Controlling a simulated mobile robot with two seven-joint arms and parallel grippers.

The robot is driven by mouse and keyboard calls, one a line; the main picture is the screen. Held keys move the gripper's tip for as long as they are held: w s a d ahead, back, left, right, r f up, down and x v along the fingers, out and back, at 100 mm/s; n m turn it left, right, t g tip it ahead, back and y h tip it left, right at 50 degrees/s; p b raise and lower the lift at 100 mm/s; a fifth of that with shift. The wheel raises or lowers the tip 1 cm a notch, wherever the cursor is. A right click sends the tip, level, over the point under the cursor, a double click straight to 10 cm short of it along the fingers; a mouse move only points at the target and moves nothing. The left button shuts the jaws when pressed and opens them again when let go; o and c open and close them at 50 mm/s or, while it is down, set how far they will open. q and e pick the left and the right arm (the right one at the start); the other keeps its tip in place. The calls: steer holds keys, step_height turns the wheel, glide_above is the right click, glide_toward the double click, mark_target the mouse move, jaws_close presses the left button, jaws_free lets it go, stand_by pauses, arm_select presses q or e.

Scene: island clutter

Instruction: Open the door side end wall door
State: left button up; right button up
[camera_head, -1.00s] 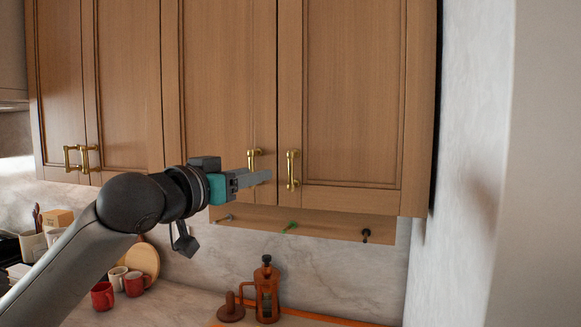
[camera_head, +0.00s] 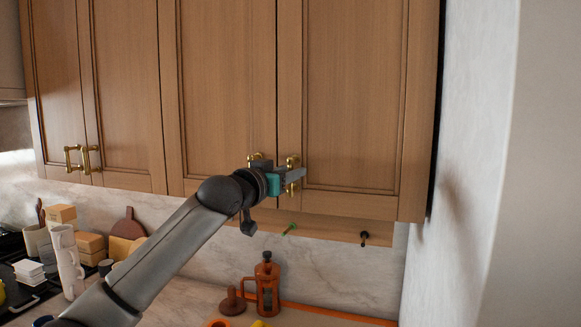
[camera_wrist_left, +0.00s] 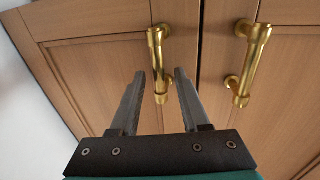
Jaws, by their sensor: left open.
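The end-wall door (camera_head: 350,100) is the rightmost wooden upper cabinet door, beside the wall, and it looks closed. Its brass bar handle (camera_head: 292,160) is partly hidden by my left gripper (camera_head: 298,175). In the left wrist view, which looks turned over, this handle (camera_wrist_left: 158,65) shows at the open fingers (camera_wrist_left: 160,80), with its lower end between them. The fingers are apart and not closed on it; I cannot tell how deep the bar sits between them. My right gripper is not in view.
The neighbouring door (camera_head: 215,90) has its own brass handle (camera_wrist_left: 248,65) close beside the gripper. The marble wall (camera_head: 470,160) stands right of the cabinet. Below are a hook rail (camera_head: 330,228) and a French press (camera_head: 267,285) on the counter.

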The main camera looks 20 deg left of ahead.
arm_select(q)
steer(key=shift+w+d, duration=0.1)
steer(key=shift+w, duration=0.45)
jaws_close()
stand_by(1.2)
